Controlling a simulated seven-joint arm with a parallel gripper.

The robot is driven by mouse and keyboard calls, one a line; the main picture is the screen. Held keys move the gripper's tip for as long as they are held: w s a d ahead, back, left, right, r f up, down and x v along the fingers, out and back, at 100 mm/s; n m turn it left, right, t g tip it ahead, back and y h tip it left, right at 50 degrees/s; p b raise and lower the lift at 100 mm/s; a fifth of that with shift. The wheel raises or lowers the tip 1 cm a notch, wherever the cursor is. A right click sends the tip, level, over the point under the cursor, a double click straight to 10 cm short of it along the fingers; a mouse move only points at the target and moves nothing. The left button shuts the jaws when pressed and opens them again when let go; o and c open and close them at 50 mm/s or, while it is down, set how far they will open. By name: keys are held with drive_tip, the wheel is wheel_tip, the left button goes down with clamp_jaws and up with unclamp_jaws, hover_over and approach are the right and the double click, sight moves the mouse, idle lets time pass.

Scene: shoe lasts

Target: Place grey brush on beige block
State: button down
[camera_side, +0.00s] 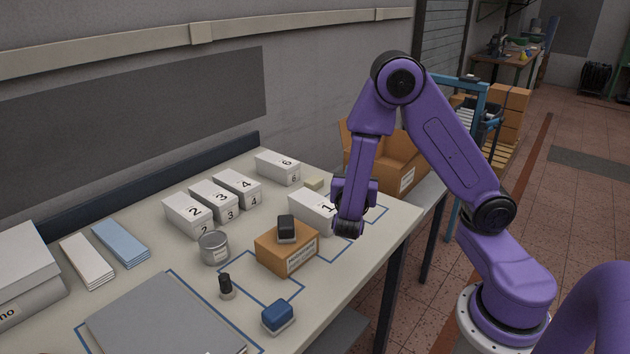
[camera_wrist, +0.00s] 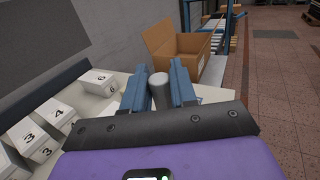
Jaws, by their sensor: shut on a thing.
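My gripper (camera_side: 348,226) is above the table near the white box marked 1. In the wrist view, my gripper (camera_wrist: 159,90) is shut on a grey cylinder (camera_wrist: 158,88), which I take to be the grey brush's handle. Its lower part is hidden there, and the side view does not show the brush clearly. A small beige block (camera_side: 314,183) lies on the table behind box 1, near box 6. It is left of and behind my gripper in the side view, apart from it.
White box 1 (camera_side: 313,209) stands close left of my gripper. Box 6 (camera_side: 278,167) and several other numbered boxes stand farther left. A cardboard box (camera_side: 287,250) carries a black brush (camera_side: 286,228). A blue brush (camera_side: 278,317) lies in front. An open carton (camera_side: 398,165) is behind the arm.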

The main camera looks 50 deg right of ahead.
drive_tip(key=w+d+r+n+t+y, duration=0.3)
drive_tip(key=w+d+r+t, duration=0.15)
drive_tip(key=w+d, duration=0.8)
drive_tip(key=w+d+f, duration=0.4)
drive_tip(key=w+f, duration=0.8)
drive_tip(key=w, duration=0.2)
drive_tip(key=shift+f, duration=0.15)
drive_tip(key=shift+f, duration=0.15)
drive_tip(key=c, duration=0.9)
unclamp_jaws()
